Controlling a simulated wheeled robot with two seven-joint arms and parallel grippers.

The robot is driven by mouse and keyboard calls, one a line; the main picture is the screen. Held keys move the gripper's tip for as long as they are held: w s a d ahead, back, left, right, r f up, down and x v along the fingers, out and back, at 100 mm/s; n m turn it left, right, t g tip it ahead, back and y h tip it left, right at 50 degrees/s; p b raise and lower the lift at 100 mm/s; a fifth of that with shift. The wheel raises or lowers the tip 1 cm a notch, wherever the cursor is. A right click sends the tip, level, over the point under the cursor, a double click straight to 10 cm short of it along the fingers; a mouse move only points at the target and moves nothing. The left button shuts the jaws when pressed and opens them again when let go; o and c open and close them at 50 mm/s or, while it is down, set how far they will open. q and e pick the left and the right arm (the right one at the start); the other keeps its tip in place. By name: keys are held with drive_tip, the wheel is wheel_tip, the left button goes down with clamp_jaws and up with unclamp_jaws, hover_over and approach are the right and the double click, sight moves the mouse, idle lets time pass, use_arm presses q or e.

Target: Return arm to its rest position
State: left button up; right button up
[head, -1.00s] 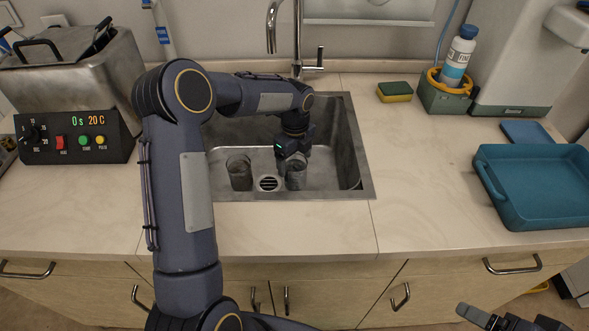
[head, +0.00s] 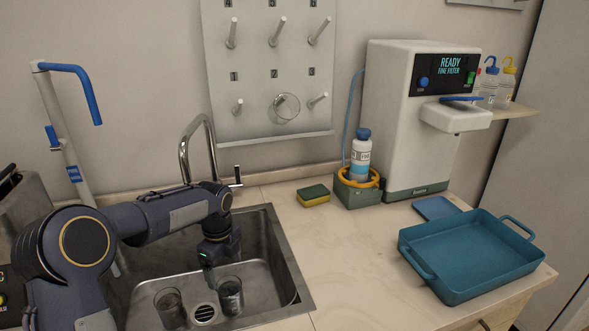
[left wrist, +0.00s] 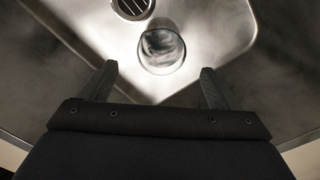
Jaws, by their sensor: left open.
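My left arm reaches over the sink from the left. Its gripper (head: 211,278) points down into the basin, just above and beside a clear glass beaker (head: 230,296) that stands near the drain. In the left wrist view the two fingers (left wrist: 158,85) are spread apart with nothing between them, and the beaker (left wrist: 161,48) stands beyond the tips. A second beaker (head: 170,306) stands left of the drain in the head view. My right gripper is out of view now.
The faucet (head: 184,155) rises behind the sink (head: 290,262). A sponge (head: 313,196), a bottle (head: 361,155) in a holder and a blue tray (head: 409,263) stand on the right counter. A pegboard (head: 262,110) hangs on the wall. Counter between sink and tray is clear.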

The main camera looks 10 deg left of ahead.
use_arm(q)
drive_tip(key=s+r+n+t+h+p, duration=0.2)
drive_tip(key=s+r+n+t+p, duration=0.1)
drive_tip(key=s+r+n, duration=1.2)
drive_tip(key=s+d+n+t+h+p, duration=0.1)
drive_tip(key=s+d+n, duration=0.1)
drive_tip(key=s+n, duration=0.2)
drive_tip(key=s+d+f+n+t+p, duration=0.1)
drive_tip(key=s+d+n, duration=0.2)
drive_tip(key=s, duration=0.8)
drive_tip(key=shift+s+d+f+n+t+h, duration=0.3)
drive_tip(key=shift+d+n+h, duration=0.1)
drive_tip(key=shift+n, duration=0.3)
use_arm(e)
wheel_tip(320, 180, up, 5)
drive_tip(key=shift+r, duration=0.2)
use_arm(q)
drive_tip(key=shift+c, duration=0.3)
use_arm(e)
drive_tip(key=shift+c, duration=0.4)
